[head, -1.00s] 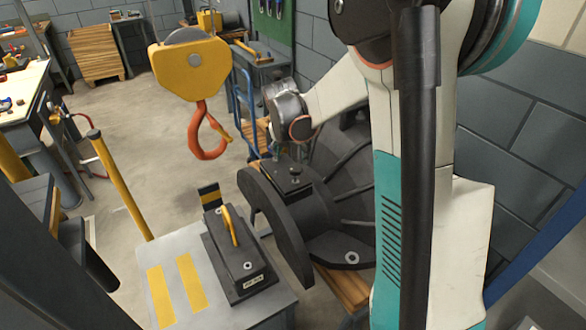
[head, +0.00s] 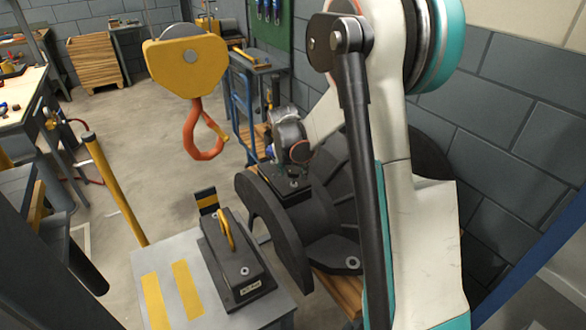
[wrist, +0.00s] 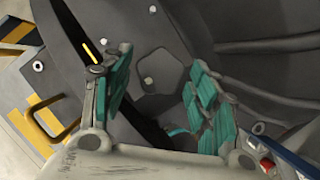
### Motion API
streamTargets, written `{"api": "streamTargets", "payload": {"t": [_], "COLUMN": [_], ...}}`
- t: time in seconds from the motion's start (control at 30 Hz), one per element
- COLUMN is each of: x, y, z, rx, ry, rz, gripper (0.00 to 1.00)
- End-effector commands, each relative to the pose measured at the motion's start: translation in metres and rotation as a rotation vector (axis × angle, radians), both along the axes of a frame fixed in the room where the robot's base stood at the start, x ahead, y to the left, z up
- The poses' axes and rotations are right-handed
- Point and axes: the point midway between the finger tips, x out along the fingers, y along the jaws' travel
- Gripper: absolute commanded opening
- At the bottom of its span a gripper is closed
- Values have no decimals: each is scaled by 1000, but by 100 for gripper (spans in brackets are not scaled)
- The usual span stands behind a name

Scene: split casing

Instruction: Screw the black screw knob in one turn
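The dark split casing (head: 276,226) stands beside the grey table, with a curved flange at its front. In the head view my gripper (head: 284,176) is low over the small dark block on top of the casing and covers most of it, so I cannot make out the black screw knob there. In the wrist view my gripper (wrist: 160,100) is open, its teal-padded fingers well apart. Between and beyond them is a dark five-sided piece (wrist: 160,72) on the casing. I cannot tell whether it is the knob. Neither finger visibly touches it.
A grey table (head: 150,268) with yellow stripes holds a dark block with a yellow handle (head: 240,262). A yellow hoist block with an orange hook (head: 203,140) hangs left of my arm. A yellow post (head: 115,190) stands left. A brick wall is close on the right.

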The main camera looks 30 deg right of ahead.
Motion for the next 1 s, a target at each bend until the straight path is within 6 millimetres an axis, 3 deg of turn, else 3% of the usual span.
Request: {"api": "streamTargets", "payload": {"t": [0.03,0.1,0.13,0.57,1.0], "x": [0,0,0,1,4], "y": [0,0,0,1,3], "z": [0,0,0,0,1], "rx": [0,0,0,-1,0], "ry": [0,0,0,-1,0], "rz": [0,0,0,-57,-402], "gripper": [36,20,16,16,16]}}
